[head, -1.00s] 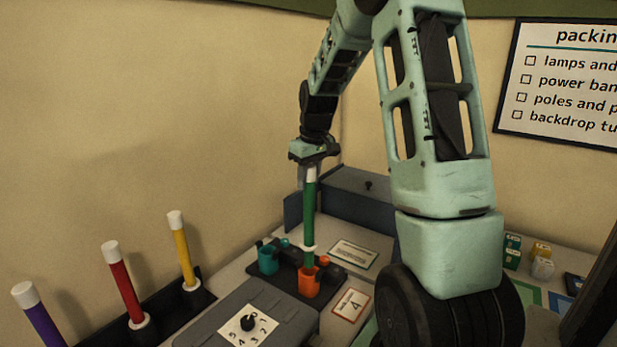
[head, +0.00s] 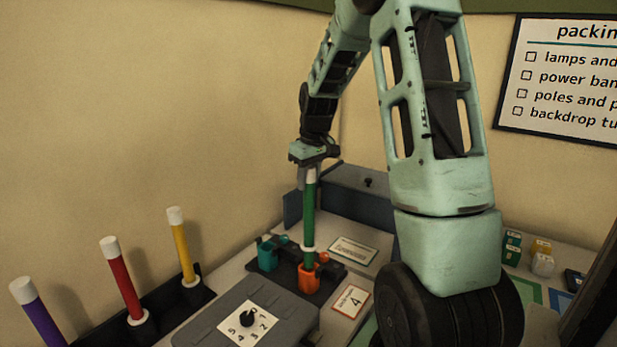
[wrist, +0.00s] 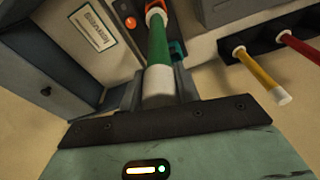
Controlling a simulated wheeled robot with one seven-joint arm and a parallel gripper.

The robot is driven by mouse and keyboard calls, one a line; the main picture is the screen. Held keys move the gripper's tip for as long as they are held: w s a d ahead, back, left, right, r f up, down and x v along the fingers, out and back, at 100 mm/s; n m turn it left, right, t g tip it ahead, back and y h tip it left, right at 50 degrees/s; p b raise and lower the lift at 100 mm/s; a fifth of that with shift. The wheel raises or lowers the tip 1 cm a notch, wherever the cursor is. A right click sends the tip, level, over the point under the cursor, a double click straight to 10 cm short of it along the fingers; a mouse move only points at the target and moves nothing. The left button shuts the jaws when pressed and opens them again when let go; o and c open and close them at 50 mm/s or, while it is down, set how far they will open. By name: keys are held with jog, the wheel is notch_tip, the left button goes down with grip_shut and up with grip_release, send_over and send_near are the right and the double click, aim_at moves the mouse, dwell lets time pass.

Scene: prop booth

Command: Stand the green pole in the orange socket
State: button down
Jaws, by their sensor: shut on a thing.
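The green pole (head: 309,215) stands about upright, with a white top and a white ring near its lower end. My gripper (head: 310,172) is shut on its white top; the wrist view also shows the pole (wrist: 158,45) running away from the jaws. The orange socket (head: 309,283) is on a dark base directly under the pole. The pole's lower end meets the socket's mouth and appears to be inside it, with the white ring a little above the rim. How deep the hidden end sits, I cannot tell.
A teal socket (head: 267,257) stands left of the orange one on the same base. A grey case with a dial (head: 247,318) lies in front. Yellow (head: 181,245), red (head: 122,280) and purple (head: 38,312) poles stand in a rack at left. A blue-grey box (head: 350,200) is behind.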

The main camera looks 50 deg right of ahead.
aim_at(308, 200)
jog(key=shift+f+b, duration=2.05)
jog(key=shift+f, duration=1.25)
jog(key=c, duration=0.9)
grip_release()
jog(key=shift+c, duration=0.2)
notch_tip(308, 200, up, 17)
jog(key=s+b, duration=0.2)
jog(key=shift+s+a+r, duration=0.15)
jog(key=shift+s, duration=0.15)
